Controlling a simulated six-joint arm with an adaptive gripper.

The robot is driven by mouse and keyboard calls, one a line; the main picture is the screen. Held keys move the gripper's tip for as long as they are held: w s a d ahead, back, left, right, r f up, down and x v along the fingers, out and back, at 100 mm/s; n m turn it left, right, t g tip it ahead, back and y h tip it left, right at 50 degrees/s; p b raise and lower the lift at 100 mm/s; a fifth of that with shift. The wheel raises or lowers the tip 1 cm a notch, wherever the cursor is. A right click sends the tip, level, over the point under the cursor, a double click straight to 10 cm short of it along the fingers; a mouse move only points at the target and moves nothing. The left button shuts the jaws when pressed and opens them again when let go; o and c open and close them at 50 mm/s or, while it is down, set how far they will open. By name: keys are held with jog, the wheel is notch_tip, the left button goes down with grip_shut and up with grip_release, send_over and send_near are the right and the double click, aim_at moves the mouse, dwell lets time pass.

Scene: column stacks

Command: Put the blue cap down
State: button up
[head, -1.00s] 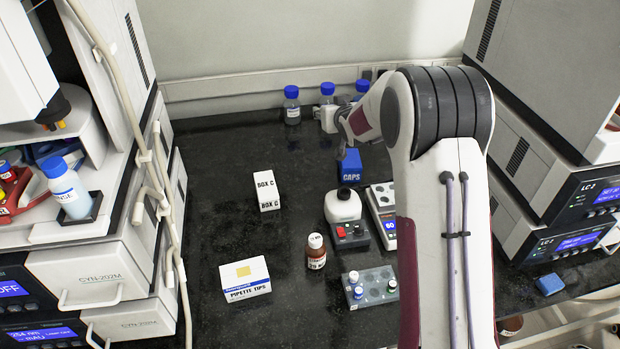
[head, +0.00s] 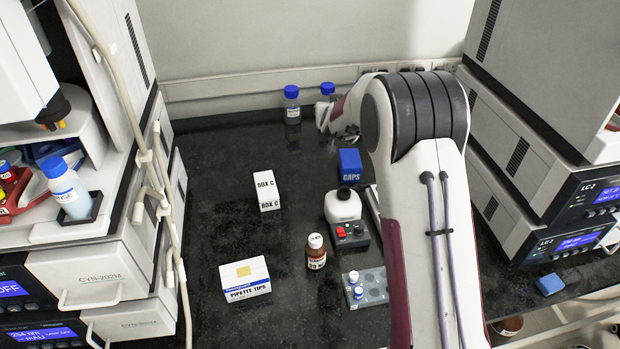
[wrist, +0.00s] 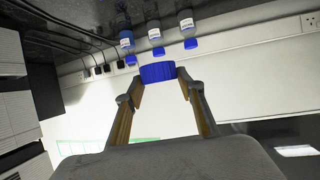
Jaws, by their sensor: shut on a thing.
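My gripper (wrist: 160,77) is shut on a blue cap (wrist: 156,70), which sits between its fingertips in the wrist view. In the head view, my gripper (head: 345,136) is over the back of the bench, and the held cap is hidden there. A blue box marked CAPS (head: 350,164) stands on the dark bench top (head: 225,190), just in front of my gripper in the picture. Its opening cannot be made out.
Blue-capped bottles (head: 292,108) stand at the back wall; three show in the wrist view (wrist: 156,36). The left bench is clear.

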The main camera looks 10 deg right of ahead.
jog(key=shift+w+f+m+h, duration=0.15)
jog(key=shift+m+h, duration=0.15)
jog(key=shift+c, duration=0.2)
jog(key=shift+f, duration=0.1)
jog(key=shift+w+f+m+h, duration=0.2)
jog(key=shift+f+m+h, duration=0.2)
jog(key=shift+h, duration=0.1)
jog(key=a+f+m+g+h, duration=0.1)
jog(key=a+f+m+h, duration=0.2)
jog(key=a+f, duration=0.3)
jog(key=shift+s+a+f+g, duration=0.2)
jog(key=shift+a+f+g, duration=0.2)
jog(key=shift+f, duration=2.5)
jog(key=shift+f, duration=0.1)
jog(key=shift+f, duration=3.05)
